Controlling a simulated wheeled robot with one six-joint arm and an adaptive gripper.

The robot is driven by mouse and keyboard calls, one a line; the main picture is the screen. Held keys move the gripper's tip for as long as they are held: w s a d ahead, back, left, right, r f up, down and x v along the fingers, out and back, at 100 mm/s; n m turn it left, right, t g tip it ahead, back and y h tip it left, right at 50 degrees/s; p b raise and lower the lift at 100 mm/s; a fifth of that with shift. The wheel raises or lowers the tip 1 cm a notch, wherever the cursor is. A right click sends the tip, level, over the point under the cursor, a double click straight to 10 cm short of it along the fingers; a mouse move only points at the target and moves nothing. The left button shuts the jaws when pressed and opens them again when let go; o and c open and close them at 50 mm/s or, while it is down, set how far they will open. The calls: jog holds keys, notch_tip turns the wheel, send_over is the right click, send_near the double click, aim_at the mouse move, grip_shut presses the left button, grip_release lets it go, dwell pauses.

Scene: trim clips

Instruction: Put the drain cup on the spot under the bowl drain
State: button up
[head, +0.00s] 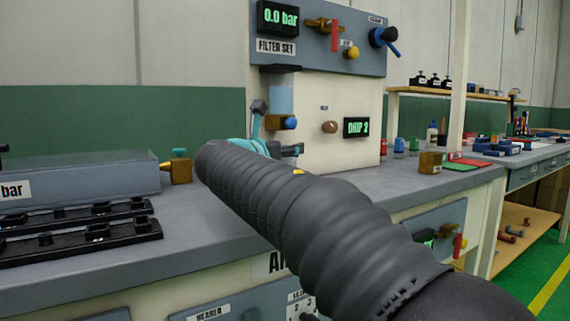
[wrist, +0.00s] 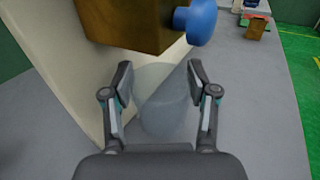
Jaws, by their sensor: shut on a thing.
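In the wrist view a clear, see-through drain cup (wrist: 163,105) is between the two fingers of my gripper (wrist: 160,80), which is shut on it. A brass drain block (wrist: 125,22) with a blue knob (wrist: 196,22) sits just beyond and above the cup. I cannot tell whether the cup touches the bench. In the head view the bluish filter bowl (head: 281,95) hangs under the FILTER SET panel, with the blue drain knob (head: 290,123) below it. My gripper (head: 290,150) shows only in part there, behind my arm. The cup and the spot are hidden in that view.
A cream panel wall (wrist: 62,75) stands close on the left in the wrist view. Grey bench top (wrist: 245,95) is free on the right. In the head view, a brass block (head: 431,162) and a red sheet (head: 468,162) lie farther right, and black rails (head: 75,232) lie left.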

jog(key=shift+w+f+b, duration=0.1)
jog(key=shift+f+b, duration=0.5)
jog(key=shift+f, duration=1.15)
jog(key=shift+f, duration=0.1)
jog(key=o, duration=1.1)
jog(key=shift+o, duration=0.2)
jog(key=shift+r, duration=0.2)
jog(key=v, duration=1.2)
jog(key=shift+f, duration=0.1)
